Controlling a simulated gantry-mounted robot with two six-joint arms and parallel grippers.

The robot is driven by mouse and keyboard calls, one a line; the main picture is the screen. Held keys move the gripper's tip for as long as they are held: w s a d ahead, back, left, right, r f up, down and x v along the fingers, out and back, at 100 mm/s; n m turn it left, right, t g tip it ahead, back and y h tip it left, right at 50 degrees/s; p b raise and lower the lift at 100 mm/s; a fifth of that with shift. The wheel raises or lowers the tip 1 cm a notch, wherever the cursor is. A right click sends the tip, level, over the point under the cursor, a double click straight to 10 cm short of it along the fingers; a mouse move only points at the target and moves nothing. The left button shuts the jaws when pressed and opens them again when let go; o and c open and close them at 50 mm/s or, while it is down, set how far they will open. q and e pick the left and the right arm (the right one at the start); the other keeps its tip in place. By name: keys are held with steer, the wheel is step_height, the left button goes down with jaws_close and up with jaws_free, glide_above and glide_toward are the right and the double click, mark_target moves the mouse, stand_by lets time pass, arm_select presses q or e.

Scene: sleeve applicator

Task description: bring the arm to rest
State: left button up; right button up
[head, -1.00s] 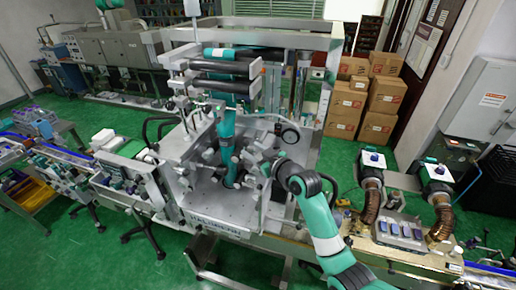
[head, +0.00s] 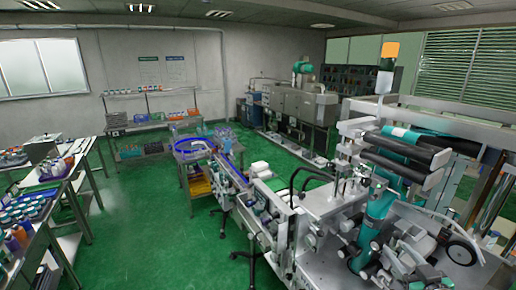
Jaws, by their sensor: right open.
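The sleeve applicator (head: 330,235) is a pale metal machine at the lower right of the head view. It has dark rollers with a teal band at the top and a teal upright column. A black-rimmed wheel (head: 462,250) is at its right side. My right gripper (head: 428,272) is low in the frame, among the machine's grey parts near the wheel. Only a little of it shows, and it is open. I cannot tell whether it touches anything. The rest of my right arm is out of frame or hidden. My left gripper is not in view.
A conveyor (head: 232,180) runs from the machine toward the back left. Tables with bottles and trays (head: 30,210) line the left edge. A shelf rack (head: 150,125) and grey equipment (head: 300,105) stand at the back. Green floor (head: 140,220) between is clear.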

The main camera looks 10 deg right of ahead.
steer(key=s+a+r+n+t+y, duration=0.1)
steer(key=a+r+n+t+y, duration=0.4)
steer(key=a+r, duration=1.45)
steer(key=s+a+r+m+t, duration=0.1)
steer(key=s+r+m+t, duration=0.1)
steer(key=s+r, duration=0.6)
steer(key=s+a+r+m+t, duration=0.2)
steer(key=s+r+t, duration=0.3)
steer(key=s+r, duration=0.4)
steer(key=shift+a+r+y, duration=0.25)
steer(key=shift+r+y, duration=0.05)
steer(key=shift+r, duration=0.5)
